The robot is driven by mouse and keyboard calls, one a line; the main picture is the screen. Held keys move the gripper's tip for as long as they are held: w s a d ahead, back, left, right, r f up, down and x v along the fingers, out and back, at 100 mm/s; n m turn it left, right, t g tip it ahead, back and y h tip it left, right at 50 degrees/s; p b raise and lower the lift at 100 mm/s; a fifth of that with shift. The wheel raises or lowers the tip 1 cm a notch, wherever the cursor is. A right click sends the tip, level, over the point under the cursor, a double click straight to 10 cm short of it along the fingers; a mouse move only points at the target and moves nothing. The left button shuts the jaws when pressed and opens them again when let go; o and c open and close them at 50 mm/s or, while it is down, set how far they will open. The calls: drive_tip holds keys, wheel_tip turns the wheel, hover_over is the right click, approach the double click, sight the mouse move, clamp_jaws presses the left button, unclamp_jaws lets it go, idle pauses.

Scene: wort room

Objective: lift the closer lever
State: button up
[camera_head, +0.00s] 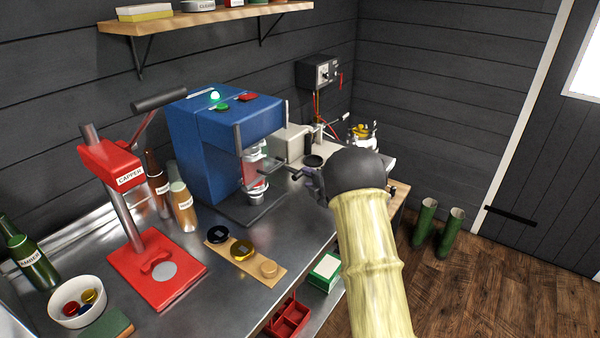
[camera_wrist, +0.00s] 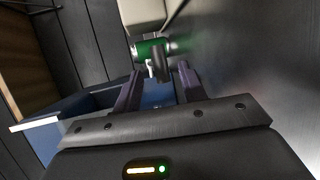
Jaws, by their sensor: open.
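A blue machine (camera_head: 195,145) stands on the metal bench, with a red and white can (camera_head: 254,178) in its front opening. A small dark bar (camera_head: 271,164) shows by the can; I cannot tell whether it is a lever. To the left, the red stand labelled CAPPER (camera_head: 122,178) carries a raised lever with a dark grip (camera_head: 160,100). My gripper (camera_head: 300,176) is open and empty just right of the blue machine. In the wrist view, my gripper (camera_wrist: 161,70) has its fingers apart; a green part with a grey metal piece (camera_wrist: 152,58) lies beyond them.
Bottles (camera_head: 183,207), a strip with round caps (camera_head: 243,252) and a white bowl (camera_head: 77,303) stand on the bench. A beige box (camera_head: 290,143) is behind my gripper. A shelf (camera_head: 205,17) hangs above. Green boots (camera_head: 437,228) stand on the floor at right.

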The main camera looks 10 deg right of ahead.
sight(300, 173)
drive_tip(key=p+x, duration=0.1)
drive_tip(key=x, duration=0.5)
clamp_jaws()
